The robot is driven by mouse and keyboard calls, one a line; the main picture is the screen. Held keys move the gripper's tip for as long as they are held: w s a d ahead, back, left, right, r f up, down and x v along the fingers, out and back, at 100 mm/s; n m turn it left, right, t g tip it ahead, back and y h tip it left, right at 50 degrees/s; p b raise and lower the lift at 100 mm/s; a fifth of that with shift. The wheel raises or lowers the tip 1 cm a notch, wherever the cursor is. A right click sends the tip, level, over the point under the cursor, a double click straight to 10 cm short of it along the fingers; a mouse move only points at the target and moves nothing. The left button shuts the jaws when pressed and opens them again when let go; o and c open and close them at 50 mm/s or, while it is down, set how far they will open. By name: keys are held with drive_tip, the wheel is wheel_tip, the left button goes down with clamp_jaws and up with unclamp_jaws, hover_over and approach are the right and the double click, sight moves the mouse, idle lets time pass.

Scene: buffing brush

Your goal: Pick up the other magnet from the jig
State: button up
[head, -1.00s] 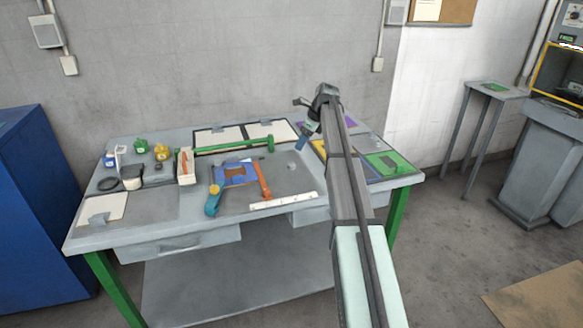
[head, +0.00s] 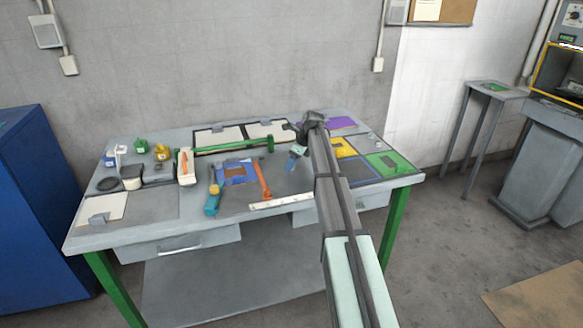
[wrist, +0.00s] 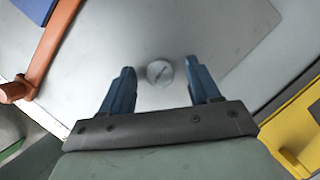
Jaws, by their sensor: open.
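A small round, pale disc (wrist: 160,73) lies on a grey mat (wrist: 120,30) in the wrist view. It looks like a magnet, but I cannot tell for certain. My gripper (wrist: 158,75) is open, with one blue finger on each side of the disc and a gap to both. I cannot tell how far above the mat the fingertips are. In the head view my gripper (head: 292,165) is over the right part of the mat, and the disc is hidden there. No jig is clearly identifiable; a blue plate with a cut-out (head: 237,173) lies left of the gripper.
An orange-handled tool (head: 263,181) lies left of my gripper and a white ruler-like strip (head: 281,201) in front. A long green tool (head: 235,144) lies behind. Yellow (head: 343,148) and green (head: 388,163) panels lie to the right.

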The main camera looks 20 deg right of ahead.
drive_tip(key=c, duration=1.1)
drive_tip(key=shift+r, duration=0.1)
